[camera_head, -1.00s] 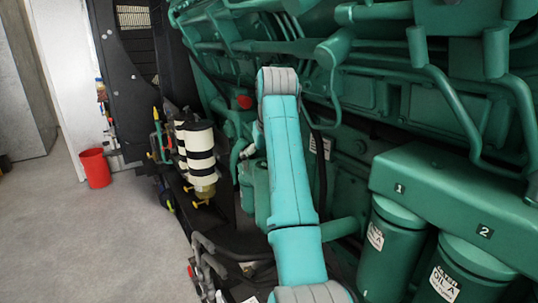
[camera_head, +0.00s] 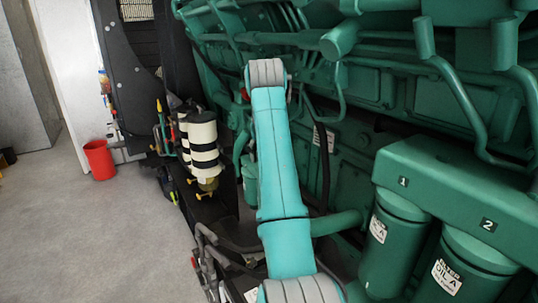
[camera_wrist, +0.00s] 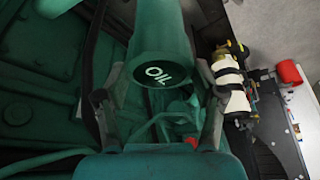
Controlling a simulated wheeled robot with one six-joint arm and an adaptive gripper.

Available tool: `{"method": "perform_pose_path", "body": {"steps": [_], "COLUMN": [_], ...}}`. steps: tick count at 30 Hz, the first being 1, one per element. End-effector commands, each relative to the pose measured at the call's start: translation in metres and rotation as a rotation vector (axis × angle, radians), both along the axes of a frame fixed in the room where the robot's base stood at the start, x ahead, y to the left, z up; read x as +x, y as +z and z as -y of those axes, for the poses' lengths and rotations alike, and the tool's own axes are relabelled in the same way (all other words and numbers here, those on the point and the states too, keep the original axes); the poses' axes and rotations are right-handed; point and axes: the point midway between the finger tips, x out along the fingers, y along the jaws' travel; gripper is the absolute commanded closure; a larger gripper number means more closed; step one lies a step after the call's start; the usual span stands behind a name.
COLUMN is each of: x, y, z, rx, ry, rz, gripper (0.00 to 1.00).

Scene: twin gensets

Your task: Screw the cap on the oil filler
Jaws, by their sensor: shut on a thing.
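In the wrist view, the oil filler cap (camera_wrist: 158,75) shows as a round dark green face with "OIL" in white letters. My gripper (camera_wrist: 160,97) has one finger on each side of it and is shut on it. A wide green cylinder runs up the picture behind the lettered face. I cannot tell whether it is the filler neck, or whether the cap touches the filler. In the head view, my teal arm reaches up to the engine and hides the gripper and the cap.
The green engine (camera_head: 400,90) with pipes fills the right side. Green oil filters (camera_head: 385,245) stand at lower right. A white and black striped canister (camera_head: 203,145) is left of my arm. A red bucket (camera_head: 99,160) stands on open grey floor (camera_head: 90,235).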

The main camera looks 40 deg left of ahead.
Motion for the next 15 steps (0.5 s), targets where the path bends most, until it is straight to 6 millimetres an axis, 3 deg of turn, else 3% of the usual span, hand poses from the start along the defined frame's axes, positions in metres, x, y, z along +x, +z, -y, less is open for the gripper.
{"method": "perform_pose_path", "body": {"steps": [15], "x": [-0.0009], "y": [-0.0018], "z": [-0.0010], "rx": [-0.003], "ry": [-0.126], "rz": [-0.003], "gripper": [0.68]}}
